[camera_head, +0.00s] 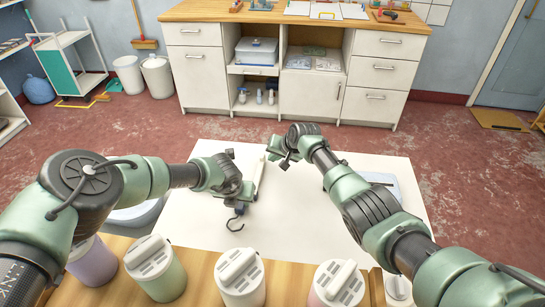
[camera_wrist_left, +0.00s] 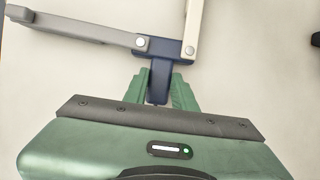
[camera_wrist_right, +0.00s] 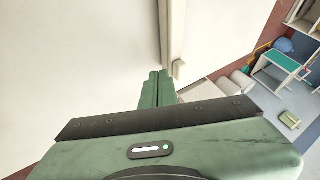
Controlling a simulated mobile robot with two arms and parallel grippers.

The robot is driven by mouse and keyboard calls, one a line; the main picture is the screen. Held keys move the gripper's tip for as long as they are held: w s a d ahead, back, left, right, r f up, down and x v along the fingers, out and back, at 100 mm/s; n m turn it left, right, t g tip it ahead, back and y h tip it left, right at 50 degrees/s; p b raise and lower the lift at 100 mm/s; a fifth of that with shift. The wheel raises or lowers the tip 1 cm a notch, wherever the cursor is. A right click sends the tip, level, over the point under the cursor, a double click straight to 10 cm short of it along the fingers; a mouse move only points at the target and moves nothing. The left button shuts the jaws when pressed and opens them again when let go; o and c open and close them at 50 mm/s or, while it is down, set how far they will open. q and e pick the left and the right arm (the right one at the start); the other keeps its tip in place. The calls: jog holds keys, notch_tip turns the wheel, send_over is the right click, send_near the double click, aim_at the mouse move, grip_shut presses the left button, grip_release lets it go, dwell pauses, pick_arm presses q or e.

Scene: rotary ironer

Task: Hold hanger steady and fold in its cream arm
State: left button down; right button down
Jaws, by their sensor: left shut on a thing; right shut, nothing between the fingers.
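In the left wrist view the cream arm (camera_wrist_left: 193,25) points upward and the grey arm spreads left. My left gripper (camera_head: 238,207) is shut on the navy hub. My right gripper (camera_head: 285,162) is shut and empty, just right of the cream arm in the head view. In the right wrist view its fingertips (camera_wrist_right: 157,74) are beside the cream arm's end (camera_wrist_right: 178,69); contact is unclear.
The white table (camera_head: 310,220) is largely bare. A pale blue item (camera_head: 375,184) lies partly behind my right arm. Several lidded canisters, including a white one (camera_head: 240,280), line the wooden front edge. White cabinets (camera_head: 205,80) stand beyond.

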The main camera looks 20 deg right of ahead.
notch_tip(320, 180, up, 10)
dwell(0.4)
jog(key=shift+f, duration=0.1)
pick_arm(q)
jog(key=c, duration=1.1)
grip_release()
jog(key=shift+o, duration=0.2)
jog(key=shift+r, duration=0.1)
